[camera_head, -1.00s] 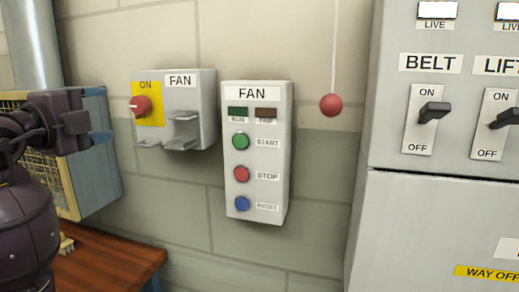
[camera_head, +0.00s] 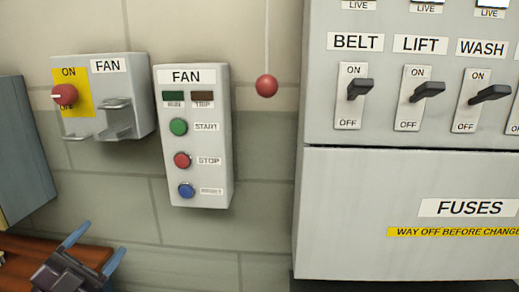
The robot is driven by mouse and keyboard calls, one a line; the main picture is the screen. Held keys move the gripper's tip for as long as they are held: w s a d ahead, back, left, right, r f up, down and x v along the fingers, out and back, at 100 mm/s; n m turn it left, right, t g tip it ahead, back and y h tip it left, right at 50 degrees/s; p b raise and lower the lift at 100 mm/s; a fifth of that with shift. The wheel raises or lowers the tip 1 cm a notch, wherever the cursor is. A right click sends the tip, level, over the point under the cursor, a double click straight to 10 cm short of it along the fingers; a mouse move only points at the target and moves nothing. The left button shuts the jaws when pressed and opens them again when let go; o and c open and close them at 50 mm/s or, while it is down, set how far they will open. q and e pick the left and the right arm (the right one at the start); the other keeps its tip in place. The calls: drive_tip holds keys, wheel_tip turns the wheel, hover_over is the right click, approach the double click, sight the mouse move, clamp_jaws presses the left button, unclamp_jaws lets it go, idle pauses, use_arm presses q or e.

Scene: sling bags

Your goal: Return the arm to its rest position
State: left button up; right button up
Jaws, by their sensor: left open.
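My left gripper (camera_head: 102,240) shows at the bottom left, in front of the brown wooden surface. It has a dark body and two blue-grey fingers. The fingers stand apart with nothing between them, so it is open. It is below the fan boxes and apart from them. The rest of the left arm is out of the picture. My right gripper is not in view.
A grey fan box with a red knob (camera_head: 64,95) and a fan button panel (camera_head: 193,135) are on the wall. A red ball (camera_head: 266,86) hangs on a cord. A switch cabinet (camera_head: 340,230) fills the right. A wooden surface (camera_head: 30,247) lies lower left.

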use_arm(q)
drive_tip(key=s+f+n+g+y, duration=0.1)
drive_tip(key=s+f+n+y, duration=0.2)
drive_tip(key=f, duration=0.7)
drive_tip(key=s+a+f+n+g+y, duration=0.1)
drive_tip(key=s+f+n+g+y, duration=0.1)
drive_tip(key=s+f+n+y, duration=0.2)
drive_tip(key=s+a+f+n+g+y, duration=0.1)
drive_tip(key=s+f+n+y, duration=0.3)
drive_tip(key=f, duration=1.2)
drive_tip(key=n+g+y, duration=0.1)
drive_tip(key=n+y, duration=0.2)
drive_tip(key=n, duration=0.2)
drive_tip(key=shift+s, duration=0.15)
drive_tip(key=s+d+f+g, duration=0.1)
drive_tip(key=s+f, duration=0.1)
drive_tip(key=s+d+f+n+g, duration=0.1)
drive_tip(key=s+f, duration=0.1)
drive_tip(key=f, duration=0.1)
drive_tip(key=s+f+g, duration=0.1)
drive_tip(key=s+f, duration=0.1)
drive_tip(key=shift+s+d+f+g+h, duration=0.2)
drive_tip(key=shift+s+d+g+h, duration=0.1)
drive_tip(key=shift+s+d+h, duration=0.1)
drive_tip(key=shift+c, duration=0.3)
